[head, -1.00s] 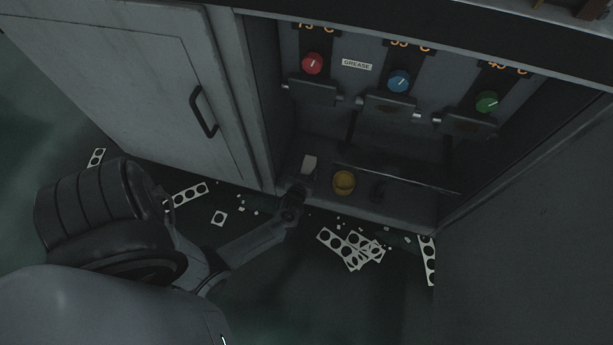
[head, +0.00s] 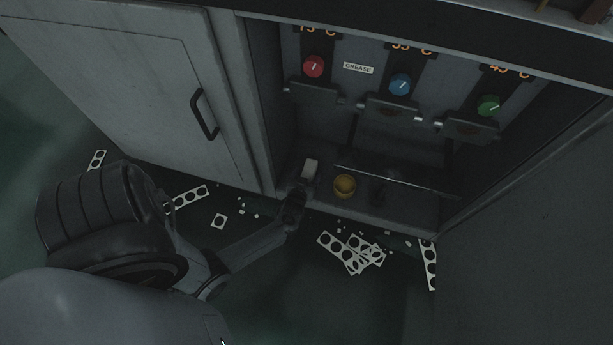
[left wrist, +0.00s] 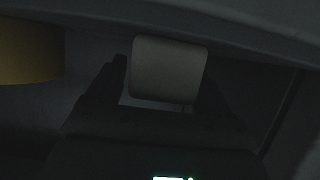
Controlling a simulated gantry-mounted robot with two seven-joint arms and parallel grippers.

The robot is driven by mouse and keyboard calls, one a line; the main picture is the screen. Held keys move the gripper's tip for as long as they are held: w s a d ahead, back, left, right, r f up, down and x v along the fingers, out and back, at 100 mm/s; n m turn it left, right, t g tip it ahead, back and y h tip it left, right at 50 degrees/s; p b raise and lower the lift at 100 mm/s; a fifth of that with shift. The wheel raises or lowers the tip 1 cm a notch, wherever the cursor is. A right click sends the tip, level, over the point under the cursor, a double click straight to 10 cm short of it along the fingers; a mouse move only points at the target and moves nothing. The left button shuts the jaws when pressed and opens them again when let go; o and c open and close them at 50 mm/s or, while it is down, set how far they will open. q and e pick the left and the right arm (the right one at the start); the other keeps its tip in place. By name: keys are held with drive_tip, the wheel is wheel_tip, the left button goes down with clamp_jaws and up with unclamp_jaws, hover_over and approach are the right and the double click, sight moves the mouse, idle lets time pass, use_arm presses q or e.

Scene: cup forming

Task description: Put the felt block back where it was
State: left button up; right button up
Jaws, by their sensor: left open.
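The felt block (head: 311,168) is a small pale block at the left end of the ledge inside the open cabinet. In the left wrist view the block (left wrist: 168,70) sits between the dark fingertips of my left gripper (left wrist: 165,88). In the head view my left gripper (head: 302,186) is at the near side of the block. The gripper is open, with its fingers beside the block. Whether a finger touches the block is too dark to tell. My right gripper is not in view.
A yellow round pot (head: 344,186) stands on the ledge (head: 400,212) right of the block; its yellow side also shows in the left wrist view (left wrist: 30,52). Red (head: 313,66), blue (head: 400,84) and green (head: 488,105) knobs are above. Punched white scraps (head: 350,250) litter the floor.

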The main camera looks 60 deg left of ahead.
use_arm(q)
drive_tip(key=p+v, duration=0.7)
drive_tip(key=v, duration=0.5)
drive_tip(key=w+d+r+m+g+h, duration=0.1)
drive_tip(key=w+d+r+m+h, duration=0.25)
drive_tip(key=r, duration=0.35)
drive_tip(key=w+d+r+m+g+h, duration=0.1)
drive_tip(key=w+d+r+m+h, duration=0.1)
drive_tip(key=d+r+h, duration=0.3)
drive_tip(key=s+d+r+m+g+h, duration=0.1)
drive_tip(key=s+d+r+m+g, duration=0.3)
drive_tip(key=s+d+r, duration=0.5)
wheel_tip(320, 180, up, 4)
drive_tip(key=shift+s+r+m, duration=0.15)
drive_tip(key=shift+s+m, duration=0.6)
drive_tip(key=shift+s, duration=0.1)
drive_tip(key=shift+d, duration=0.1)
